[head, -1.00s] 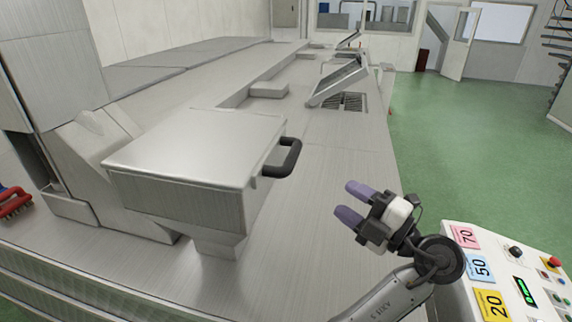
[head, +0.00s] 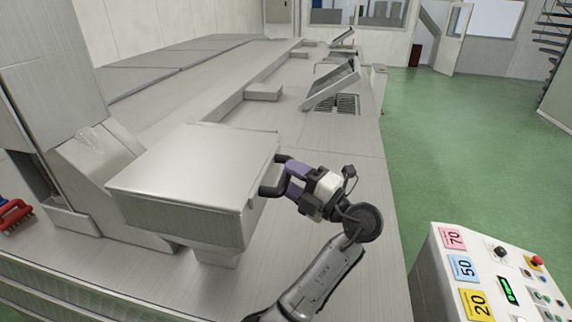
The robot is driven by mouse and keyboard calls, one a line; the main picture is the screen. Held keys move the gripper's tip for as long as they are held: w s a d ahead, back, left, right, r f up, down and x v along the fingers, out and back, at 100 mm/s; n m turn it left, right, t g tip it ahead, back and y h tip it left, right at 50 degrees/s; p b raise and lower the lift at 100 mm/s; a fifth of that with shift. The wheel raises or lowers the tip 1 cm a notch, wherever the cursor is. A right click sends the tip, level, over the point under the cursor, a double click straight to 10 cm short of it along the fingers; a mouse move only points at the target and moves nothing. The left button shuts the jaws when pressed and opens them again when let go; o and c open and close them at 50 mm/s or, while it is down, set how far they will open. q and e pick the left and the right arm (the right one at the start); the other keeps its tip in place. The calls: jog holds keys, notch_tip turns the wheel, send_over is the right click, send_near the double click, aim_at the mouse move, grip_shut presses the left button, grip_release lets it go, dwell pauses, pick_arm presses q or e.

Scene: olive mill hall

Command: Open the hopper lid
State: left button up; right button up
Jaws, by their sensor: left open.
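The hopper is a steel box whose flat lid (head: 195,165) lies closed on top, left of centre in the head view. My right gripper is not in view.
A control panel (head: 480,275) with buttons and cards 70, 50 and 20 stands at the lower right. A red brush (head: 14,213) lies at the far left. A steel housing rises behind the hopper's left side. The green floor (head: 440,140) at right is clear.

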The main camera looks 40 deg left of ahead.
pick_arm(q)
jog(key=shift+s+a+r+p, duration=0.15)
jog(key=shift+a+p, duration=0.15)
jog(key=shift+a, duration=0.6)
grip_shut()
